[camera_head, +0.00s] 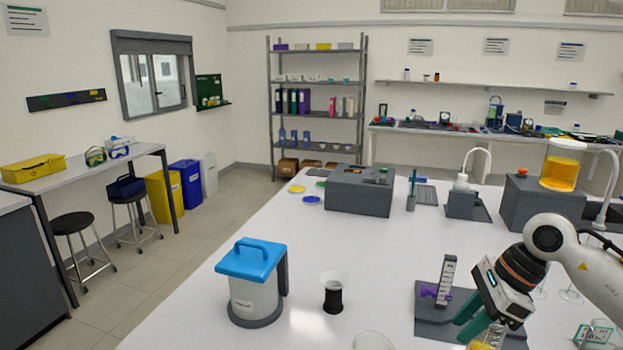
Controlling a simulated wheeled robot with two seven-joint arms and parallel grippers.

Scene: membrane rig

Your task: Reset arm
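My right arm comes in from the right edge, and my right gripper (481,325) points down and left over the front right of the white table. Its dark and green fingers are near a clear vessel with yellowish content (489,337) at the bottom edge. The overlap and the frame edge hide whether the fingers grip this vessel or stand around it. Just left of the gripper is a grey stand with an upright scale and a purple knob (446,281). My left gripper is not in view.
Clear glassware (372,341) sits at the front edge. The table's middle is clear.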

